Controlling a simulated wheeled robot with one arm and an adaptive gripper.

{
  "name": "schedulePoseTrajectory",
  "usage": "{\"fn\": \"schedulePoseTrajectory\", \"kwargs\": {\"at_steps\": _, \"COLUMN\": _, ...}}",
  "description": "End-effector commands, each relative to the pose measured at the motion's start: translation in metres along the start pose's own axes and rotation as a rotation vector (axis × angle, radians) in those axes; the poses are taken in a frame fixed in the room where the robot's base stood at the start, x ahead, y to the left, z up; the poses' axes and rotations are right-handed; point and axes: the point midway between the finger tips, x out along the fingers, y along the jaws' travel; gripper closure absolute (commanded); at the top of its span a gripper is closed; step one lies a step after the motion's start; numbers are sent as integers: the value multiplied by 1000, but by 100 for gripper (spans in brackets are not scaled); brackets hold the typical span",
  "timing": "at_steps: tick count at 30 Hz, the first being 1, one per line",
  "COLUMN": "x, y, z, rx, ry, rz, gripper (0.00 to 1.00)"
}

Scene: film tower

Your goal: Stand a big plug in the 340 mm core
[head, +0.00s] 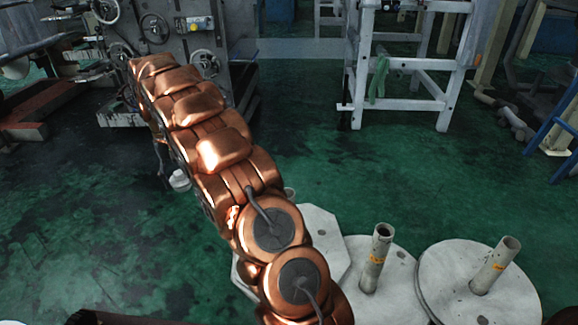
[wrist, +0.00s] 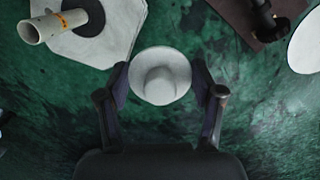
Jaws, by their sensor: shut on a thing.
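In the wrist view my gripper (wrist: 161,88) is shut on a white round plug (wrist: 161,72), which has a wide flange and a narrower raised middle. The plug is held over the green floor. A pale tubular core (wrist: 52,27) with an orange mark stands at upper left, apart from the plug. In the head view one core (head: 375,258) stands right of the arm and another core (head: 492,266) farther right, both with orange labels. I cannot read their sizes. A small white thing (head: 180,180) shows left of my arm; I cannot tell if it is the plug. My gripper is not clear there.
Pale plates stand under the cores: an octagonal one (head: 325,240) partly behind my arm and a round one (head: 440,280) at right. A brown plate (wrist: 235,15) with a black post lies at upper right in the wrist view. A white frame (head: 410,65) stands behind. The left floor is clear.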

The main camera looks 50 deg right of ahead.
Motion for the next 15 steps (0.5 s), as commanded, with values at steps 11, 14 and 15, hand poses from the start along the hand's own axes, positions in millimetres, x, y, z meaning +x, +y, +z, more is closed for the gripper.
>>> {"fn": "schedulePoseTrajectory", "kwargs": {"at_steps": 11, "x": 19, "y": 73, "z": -19, "rx": 145, "ry": 0, "rz": -18, "gripper": 68}}
{"fn": "schedulePoseTrajectory", "kwargs": {"at_steps": 14, "x": 25, "y": 91, "z": -23, "rx": 180, "ry": 0, "rz": -22, "gripper": 68}}
{"fn": "schedulePoseTrajectory", "kwargs": {"at_steps": 15, "x": 27, "y": 98, "z": -24, "rx": 193, "ry": 0, "rz": -24, "gripper": 68}}
